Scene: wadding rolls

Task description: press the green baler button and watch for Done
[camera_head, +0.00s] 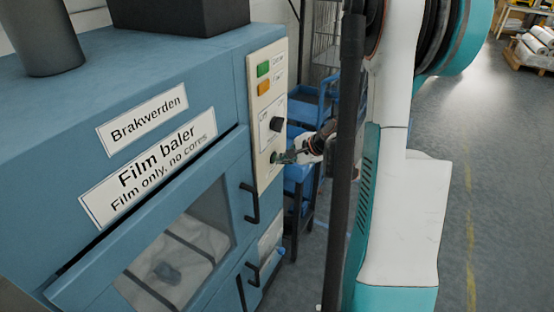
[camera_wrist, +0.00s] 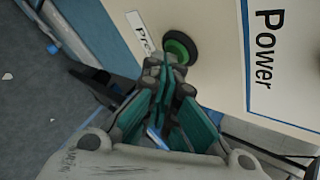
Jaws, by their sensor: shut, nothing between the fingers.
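The blue film baler (camera_head: 90,90) fills the left of the head view. Its cream control panel (camera_head: 258,125) faces right. The green button (camera_wrist: 182,45) has a dark rim and sits by a label partly reading "Pre" in the wrist view. My gripper (camera_wrist: 168,72) is shut and empty, its fingertips at the button's lower left edge and covering part of it. In the head view my gripper (camera_head: 288,157) reaches the low part of the panel from the right. I cannot tell whether the tips touch the button. A green lamp (camera_head: 263,69) and an orange lamp (camera_head: 264,87) have lettering too small to read.
A black knob (camera_head: 277,124) is above my gripper, and a black door handle (camera_head: 249,203) is below it. A blue cart (camera_head: 303,173) stands behind. Open floor (camera_head: 500,200) lies to the right, with white rolls (camera_head: 535,50) at the far right.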

